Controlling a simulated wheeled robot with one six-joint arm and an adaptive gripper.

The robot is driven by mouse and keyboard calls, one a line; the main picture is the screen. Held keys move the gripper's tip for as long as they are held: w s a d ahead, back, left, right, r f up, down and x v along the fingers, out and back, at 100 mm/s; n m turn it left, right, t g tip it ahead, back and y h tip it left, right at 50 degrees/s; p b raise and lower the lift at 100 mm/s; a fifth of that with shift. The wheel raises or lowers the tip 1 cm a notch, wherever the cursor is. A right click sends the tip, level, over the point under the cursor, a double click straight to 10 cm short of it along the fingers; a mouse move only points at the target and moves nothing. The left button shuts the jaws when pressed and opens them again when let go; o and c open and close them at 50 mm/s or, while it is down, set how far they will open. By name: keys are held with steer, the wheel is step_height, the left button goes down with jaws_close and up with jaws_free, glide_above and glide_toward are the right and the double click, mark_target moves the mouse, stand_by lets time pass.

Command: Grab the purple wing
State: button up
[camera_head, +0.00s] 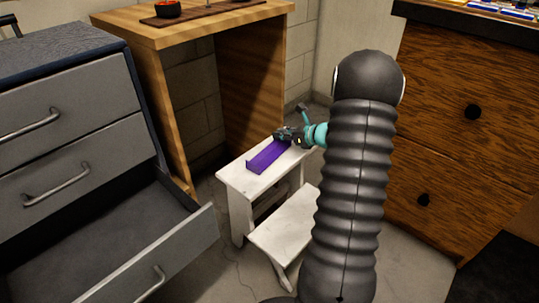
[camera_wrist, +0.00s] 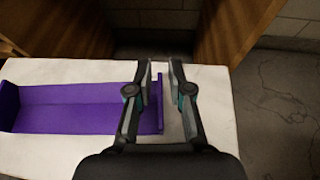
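The purple wing (camera_head: 267,158) lies on top of the white step stool (camera_head: 232,178) in the head view. It also shows in the wrist view (camera_wrist: 75,108), stretching left from my gripper, with an upright plate at each end. My gripper (camera_head: 283,136) is at the wing's far right end. In the wrist view my gripper (camera_wrist: 160,72) is open, and the wing's right end plate stands between the two fingers, closer to the left one. A gap shows between the plate and the right finger. Whether the left finger touches the wing is hard to tell.
A wooden desk (camera_head: 150,30) stands behind the stool. A grey drawer cabinet (camera_head: 70,110) with an open bottom drawer is at the left. A dark wooden cabinet (camera_head: 465,130) is at the right. The stool's lower step (camera_head: 285,225) is bare.

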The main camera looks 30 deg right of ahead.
jaws_close()
